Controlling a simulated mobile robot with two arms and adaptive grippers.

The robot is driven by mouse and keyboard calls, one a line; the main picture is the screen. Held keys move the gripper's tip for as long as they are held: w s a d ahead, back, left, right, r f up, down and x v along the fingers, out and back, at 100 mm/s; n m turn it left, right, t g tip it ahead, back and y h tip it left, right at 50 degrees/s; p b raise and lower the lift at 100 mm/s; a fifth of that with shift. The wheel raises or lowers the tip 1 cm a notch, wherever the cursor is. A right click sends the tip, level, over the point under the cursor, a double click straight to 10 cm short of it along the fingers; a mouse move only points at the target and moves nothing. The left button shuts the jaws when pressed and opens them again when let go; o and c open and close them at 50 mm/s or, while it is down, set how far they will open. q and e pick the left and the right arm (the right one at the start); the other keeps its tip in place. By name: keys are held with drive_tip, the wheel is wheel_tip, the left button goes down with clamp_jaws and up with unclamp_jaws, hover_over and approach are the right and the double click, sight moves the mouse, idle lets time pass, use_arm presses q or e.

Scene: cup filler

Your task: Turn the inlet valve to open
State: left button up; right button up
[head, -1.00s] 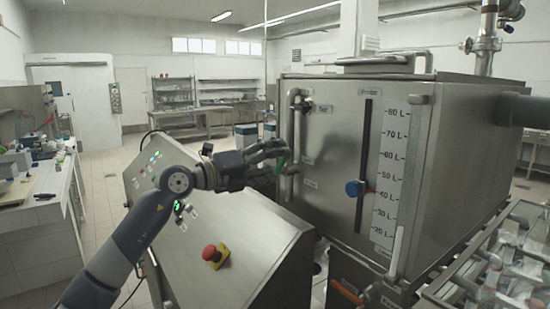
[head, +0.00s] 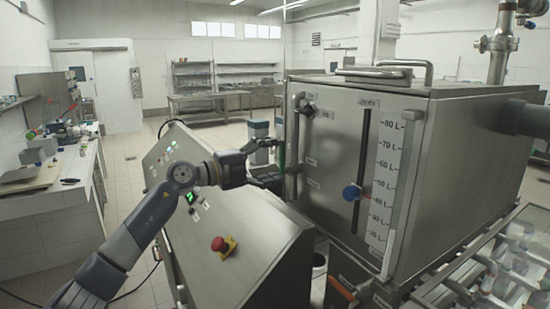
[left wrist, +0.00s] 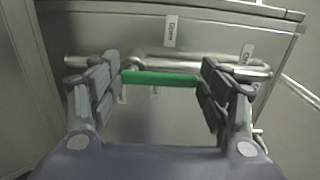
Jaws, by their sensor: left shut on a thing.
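The valve's green handle (head: 282,156) stands on the pipe at the left edge of the steel tank's front. In the left wrist view the green handle (left wrist: 160,78) lies across the picture between my fingers. My left gripper (head: 276,162) is at the handle, one finger above and one below it in the head view. In the left wrist view my left gripper (left wrist: 160,88) is shut on the handle, with a finger pad at each end. Labels (left wrist: 171,31) are on the panel behind it. My right gripper is out of view.
A sloped control console (head: 225,215) with a red emergency button (head: 218,243) stands below my left arm. A clear-covered section (head: 510,260) is at the lower right. Floor is free at the back left.

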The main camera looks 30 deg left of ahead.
use_arm(q)
drive_tip(key=shift+c, duration=0.2)
drive_tip(key=o, duration=1.5)
drive_tip(key=shift+o, duration=0.2)
drive_tip(key=v, duration=1.2)
